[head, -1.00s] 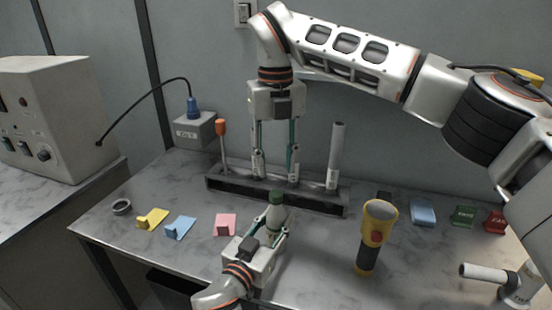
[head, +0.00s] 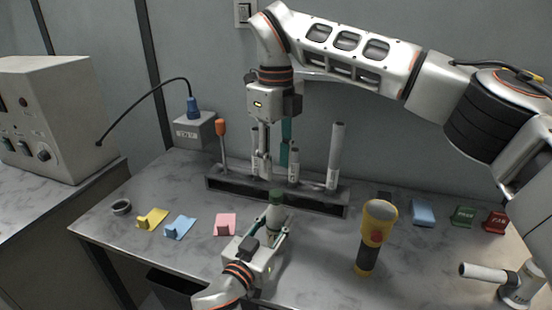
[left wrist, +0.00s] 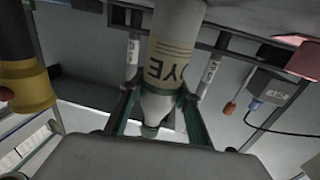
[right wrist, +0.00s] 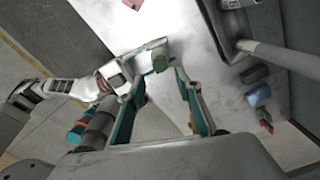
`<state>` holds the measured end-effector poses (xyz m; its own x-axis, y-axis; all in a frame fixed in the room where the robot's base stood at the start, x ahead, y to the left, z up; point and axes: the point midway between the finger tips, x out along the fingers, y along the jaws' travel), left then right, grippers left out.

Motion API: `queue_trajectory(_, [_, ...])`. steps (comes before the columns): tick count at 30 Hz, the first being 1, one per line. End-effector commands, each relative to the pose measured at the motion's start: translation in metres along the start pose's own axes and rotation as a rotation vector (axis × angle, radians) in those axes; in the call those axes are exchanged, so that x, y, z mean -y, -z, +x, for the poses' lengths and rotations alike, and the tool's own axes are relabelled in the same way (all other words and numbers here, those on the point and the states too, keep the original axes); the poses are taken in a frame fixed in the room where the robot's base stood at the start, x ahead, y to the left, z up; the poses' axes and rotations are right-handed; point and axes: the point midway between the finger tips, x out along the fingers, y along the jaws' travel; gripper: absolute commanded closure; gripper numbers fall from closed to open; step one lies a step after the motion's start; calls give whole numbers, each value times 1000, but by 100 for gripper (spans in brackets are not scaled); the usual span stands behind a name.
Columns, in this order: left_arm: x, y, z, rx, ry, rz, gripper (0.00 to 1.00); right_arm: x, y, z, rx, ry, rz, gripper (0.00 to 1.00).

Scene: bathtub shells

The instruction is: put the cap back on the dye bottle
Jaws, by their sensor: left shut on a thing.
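The dye bottle (head: 278,209) stands upright in my left gripper (head: 274,225), over the front middle of the bench. Its DYE label shows inverted in the left wrist view (left wrist: 173,58). A green cap-like top (head: 276,195) sits at its upper end; I cannot tell whether it is fully seated. My left gripper's fingers lie on either side of the bottle, shut on it. My right gripper (head: 277,170) points down, above and behind the bottle. Its fingers are apart and empty. The green top (right wrist: 160,63) also shows beyond its fingertips in the right wrist view.
A dark rack (head: 225,184) with upright rods stands behind the bottle. A yellow flashlight (head: 378,225) stands to its right. Pink (head: 225,224), blue (head: 180,227) and yellow (head: 152,218) pieces lie left. Green (head: 464,216) and red (head: 495,221) blocks sit right.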

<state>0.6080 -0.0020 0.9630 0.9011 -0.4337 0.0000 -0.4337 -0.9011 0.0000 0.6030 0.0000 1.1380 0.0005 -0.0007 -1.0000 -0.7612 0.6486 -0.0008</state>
Motion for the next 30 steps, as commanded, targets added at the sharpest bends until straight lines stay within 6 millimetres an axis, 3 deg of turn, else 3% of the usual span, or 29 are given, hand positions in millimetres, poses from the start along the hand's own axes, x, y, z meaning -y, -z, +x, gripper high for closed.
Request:
queue_trajectory(15, [0, -1, 0, 1, 0, 0, 100, 0, 0, 68, -1, -3, 0, 66])
queue_trajectory(28, [0, -1, 0, 1, 0, 0, 100, 0, 0, 76, 1, 0, 1, 66])
queue_trajectory(30, [0, -1, 0, 1, 0, 0, 100, 0, 0, 76, 1, 0, 1, 81])
